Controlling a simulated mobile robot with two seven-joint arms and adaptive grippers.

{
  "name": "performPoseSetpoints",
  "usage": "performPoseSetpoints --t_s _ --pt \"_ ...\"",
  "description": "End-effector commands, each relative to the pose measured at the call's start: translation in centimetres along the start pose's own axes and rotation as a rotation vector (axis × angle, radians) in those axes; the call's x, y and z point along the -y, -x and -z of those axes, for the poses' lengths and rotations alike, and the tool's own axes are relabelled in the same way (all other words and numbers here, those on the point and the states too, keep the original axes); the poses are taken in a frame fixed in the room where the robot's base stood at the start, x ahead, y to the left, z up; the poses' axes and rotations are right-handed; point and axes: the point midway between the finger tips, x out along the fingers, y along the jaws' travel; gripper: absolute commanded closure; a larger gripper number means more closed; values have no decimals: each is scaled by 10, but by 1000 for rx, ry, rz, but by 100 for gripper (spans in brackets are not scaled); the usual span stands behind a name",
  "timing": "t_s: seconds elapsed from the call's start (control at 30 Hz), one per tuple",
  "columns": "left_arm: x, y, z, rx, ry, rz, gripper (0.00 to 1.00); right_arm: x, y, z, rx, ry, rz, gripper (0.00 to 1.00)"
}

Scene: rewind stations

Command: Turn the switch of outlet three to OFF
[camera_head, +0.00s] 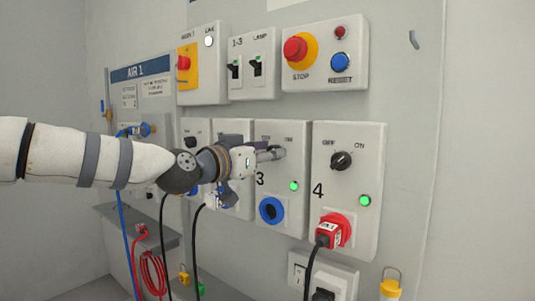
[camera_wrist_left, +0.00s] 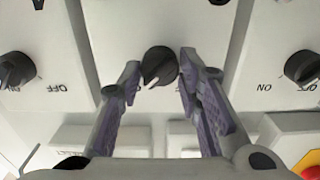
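The outlet three panel (camera_head: 296,215) has a blue round socket (camera_head: 271,210) and a lit green lamp (camera_head: 294,186). Its black rotary switch is hidden behind my gripper in the head view. The left wrist view, which looks upside down, shows this switch (camera_wrist_left: 159,66) between my fingers, its pointer mark slanted. My left gripper (camera_head: 272,153) is at the upper part of the panel. In the left wrist view the gripper (camera_wrist_left: 160,76) is open, one finger on each side of the switch. I cannot tell whether the fingers touch it. My right gripper is not in view.
The outlet four panel (camera_head: 367,231) is at the right, with a black switch (camera_head: 341,161), a lit green lamp (camera_head: 365,200) and a red plug (camera_head: 327,233). A neighbouring switch (camera_wrist_left: 304,68) shows in the wrist view. The stop button (camera_head: 296,49) is above. Cables hang below.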

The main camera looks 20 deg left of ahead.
Motion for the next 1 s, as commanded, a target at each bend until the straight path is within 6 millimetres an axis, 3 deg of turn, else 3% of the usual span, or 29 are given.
performPoseSetpoints --t_s 0.03,0.1,0.57,1.0 --pt "0 0 0 0 0 0 87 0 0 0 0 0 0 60" --pt "0 0 0 0 0 0 99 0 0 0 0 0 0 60" --pt "0 0 1 -2 105 -1 99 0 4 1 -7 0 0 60" --pt "2 0 1 -2 497 -1 99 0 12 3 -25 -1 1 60"
